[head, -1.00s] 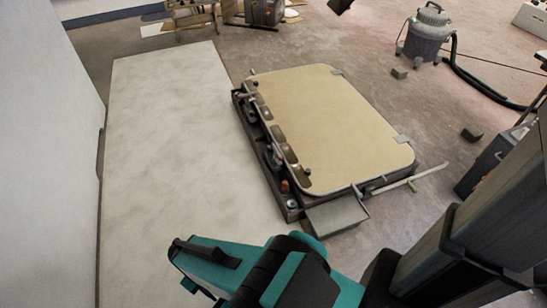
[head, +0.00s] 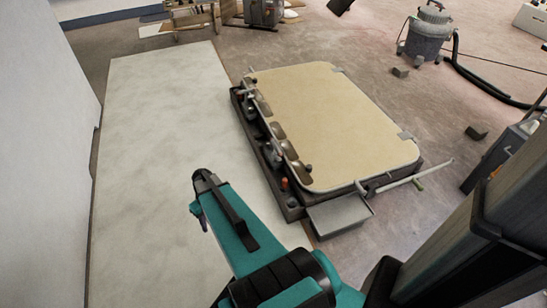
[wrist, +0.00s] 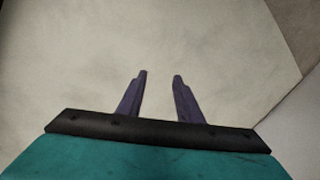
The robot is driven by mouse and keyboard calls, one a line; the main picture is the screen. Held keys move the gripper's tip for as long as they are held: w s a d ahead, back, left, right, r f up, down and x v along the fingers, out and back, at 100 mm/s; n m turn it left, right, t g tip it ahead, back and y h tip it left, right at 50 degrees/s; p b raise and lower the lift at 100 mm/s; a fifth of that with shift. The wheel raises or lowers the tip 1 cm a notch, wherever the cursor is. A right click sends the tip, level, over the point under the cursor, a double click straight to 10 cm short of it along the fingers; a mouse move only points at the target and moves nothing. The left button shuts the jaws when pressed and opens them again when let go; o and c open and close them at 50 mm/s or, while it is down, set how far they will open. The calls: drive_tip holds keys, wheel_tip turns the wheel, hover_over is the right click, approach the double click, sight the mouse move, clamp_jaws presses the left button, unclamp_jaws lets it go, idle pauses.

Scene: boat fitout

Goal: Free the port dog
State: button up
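A tan hatch panel (head: 325,125) with rounded corners lies in a dark frame (head: 292,212) right of the pale board. Several dark dog-like fittings (head: 279,130) line the panel's left edge. An orange-red piece (head: 285,183) sits near the frame's front left corner. I cannot tell which fitting is the port dog. My gripper (head: 203,222) is over the pale board, left of the hatch and apart from it; its fingers are mostly hidden in the head view. In the wrist view my gripper (wrist: 160,74) is open, with two purple fingers apart and nothing between them.
The pale board (head: 150,130) is bare and wide. A grey tray (head: 340,214) juts from the hatch frame's front, beside a long thin lever (head: 420,178). A white wall (head: 55,150) stands at left. A vacuum (head: 427,30) with a hose stands at back right.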

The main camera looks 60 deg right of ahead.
drive_tip(key=w+d+r+t+b, duration=0.1)
drive_tip(key=w+d+t+b, duration=0.15)
drive_tip(key=d, duration=1.15)
drive_tip(key=s+d+r+h+b, duration=0.1)
drive_tip(key=s+d+r+b, duration=0.1)
drive_tip(key=d, duration=0.8)
drive_tip(key=s+d+r+t+h+b, duration=0.1)
drive_tip(key=s+d+r+b, duration=0.1)
drive_tip(key=d, duration=0.9)
drive_tip(key=s+d+r+m+t+b, duration=0.1)
drive_tip(key=s+d+r+b, duration=0.2)
drive_tip(key=d+r, duration=0.3)
drive_tip(key=shift+s+d+r+t+h, duration=0.15)
drive_tip(key=shift+s+d+h, duration=0.1)
drive_tip(key=shift+d, duration=1.1)
drive_tip(key=shift+s+d+f+t+h, duration=0.1)
drive_tip(key=shift+s+d+h, duration=0.1)
drive_tip(key=shift+d, duration=1.1)
drive_tip(key=shift+s+d+r, duration=0.25)
drive_tip(key=shift+d+r, duration=0.05)
drive_tip(key=shift+f, duration=0.2)
drive_tip(key=b+x, duration=0.5)
drive_tip(key=x, duration=0.8)
drive_tip(key=shift+w+f, duration=0.15)
drive_tip(key=shift+f, duration=0.1)
